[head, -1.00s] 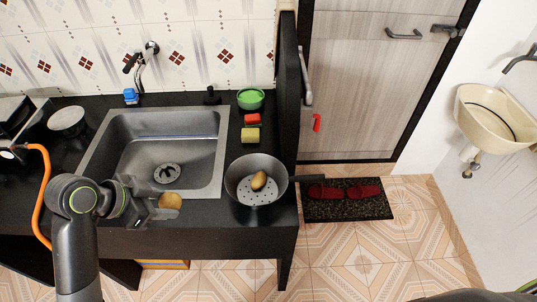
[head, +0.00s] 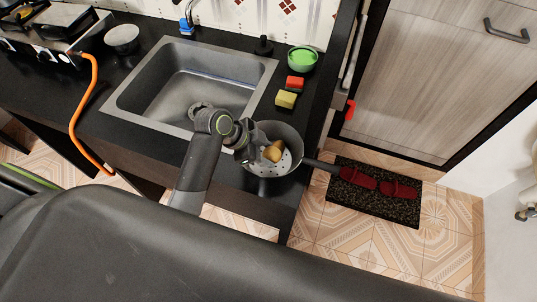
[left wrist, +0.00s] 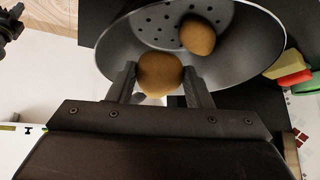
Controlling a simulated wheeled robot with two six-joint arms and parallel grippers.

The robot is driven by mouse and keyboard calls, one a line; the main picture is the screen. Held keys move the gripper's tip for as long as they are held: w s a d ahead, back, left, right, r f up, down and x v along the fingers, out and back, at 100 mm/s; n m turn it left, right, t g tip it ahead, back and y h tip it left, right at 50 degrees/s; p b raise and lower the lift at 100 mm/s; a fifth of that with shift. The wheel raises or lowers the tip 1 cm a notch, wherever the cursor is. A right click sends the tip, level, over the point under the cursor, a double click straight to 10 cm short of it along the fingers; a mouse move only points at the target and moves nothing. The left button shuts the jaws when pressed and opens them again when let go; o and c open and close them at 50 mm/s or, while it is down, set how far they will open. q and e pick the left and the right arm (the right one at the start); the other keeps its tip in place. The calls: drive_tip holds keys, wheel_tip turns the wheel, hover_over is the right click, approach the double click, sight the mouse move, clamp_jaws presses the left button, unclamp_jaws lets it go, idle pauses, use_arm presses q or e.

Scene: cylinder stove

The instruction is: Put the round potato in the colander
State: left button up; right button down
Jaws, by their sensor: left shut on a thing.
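The colander (head: 292,139) is a dark round pan with a perforated bottom and a long handle, standing on the counter right of the sink. My left gripper (head: 259,151) is over its left side. In the left wrist view, the left gripper (left wrist: 159,80) is shut on a round, brown potato (left wrist: 159,74), held between its fingers at the near rim of the colander (left wrist: 240,55). Another potato (left wrist: 197,37) lies inside, by the holes. In the head view, the potatoes (head: 273,152) overlap and are partly hidden by the gripper. My right gripper is not in view.
The sink (head: 190,85) is left of the colander. A yellow sponge (head: 286,99), a red block (head: 295,83) and a green bowl (head: 302,58) stand behind it. The colander's handle (head: 322,166) juts past the counter's right edge. A stove (head: 45,40) is at far left.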

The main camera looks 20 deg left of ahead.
use_arm(q)
wheel_tip(320, 180, down, 3)
drive_tip(key=shift+f, duration=0.65)
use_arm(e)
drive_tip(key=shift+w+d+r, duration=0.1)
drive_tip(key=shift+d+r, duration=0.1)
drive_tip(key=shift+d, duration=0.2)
